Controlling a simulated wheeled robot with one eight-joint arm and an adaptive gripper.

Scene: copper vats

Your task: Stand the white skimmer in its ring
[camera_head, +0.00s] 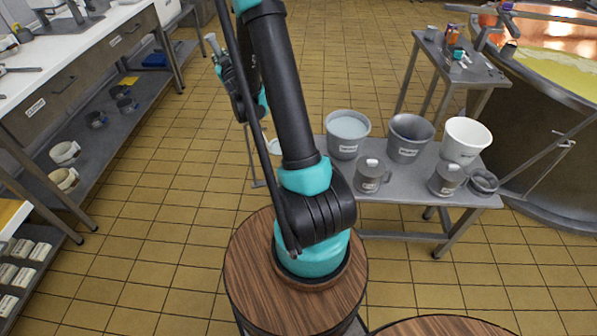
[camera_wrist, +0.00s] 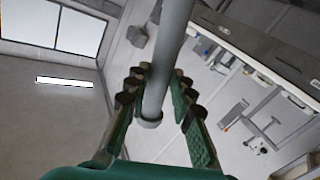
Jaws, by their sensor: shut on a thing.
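My gripper (camera_wrist: 155,92) is shut on a pale grey round rod (camera_wrist: 170,50), which looks like the handle of the white skimmer. In the wrist view the rod runs up between the fingers and out of the top edge, with a collared end just below them. In the head view my gripper (camera_head: 219,64) is raised over the floor, left of the table, with a pale grey end (camera_head: 211,40) showing at its tip. The skimmer's head cannot be made out.
A grey table (camera_head: 400,188) holds a grey bucket (camera_head: 346,147), a darker bucket (camera_head: 407,152), a white bucket (camera_head: 464,146), two lidded jugs and a dark round item (camera_head: 483,182). A copper vat (camera_head: 560,100) stands right. Tiled floor is clear between table and left shelving.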

